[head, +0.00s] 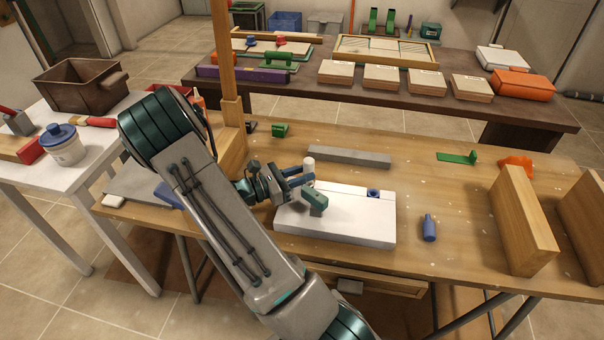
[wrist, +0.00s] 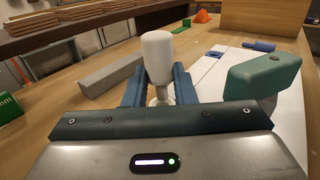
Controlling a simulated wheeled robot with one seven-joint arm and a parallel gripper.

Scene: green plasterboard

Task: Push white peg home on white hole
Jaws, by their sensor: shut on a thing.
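The white peg (head: 309,165) stands upright at the left back part of the white board (head: 340,227). My gripper (head: 303,180) is shut on it; in the wrist view the blue fingers flank the white peg (wrist: 158,58), whose wide rounded head rises above them. A narrower part of the peg shows between the fingers.
A green block-shaped piece (head: 314,200) stands on the board close to my gripper. A blue ringed hole (head: 373,193) is at the board's back right. A blue peg (head: 429,228) is right of the board. A grey bar (head: 348,156) lies behind it.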

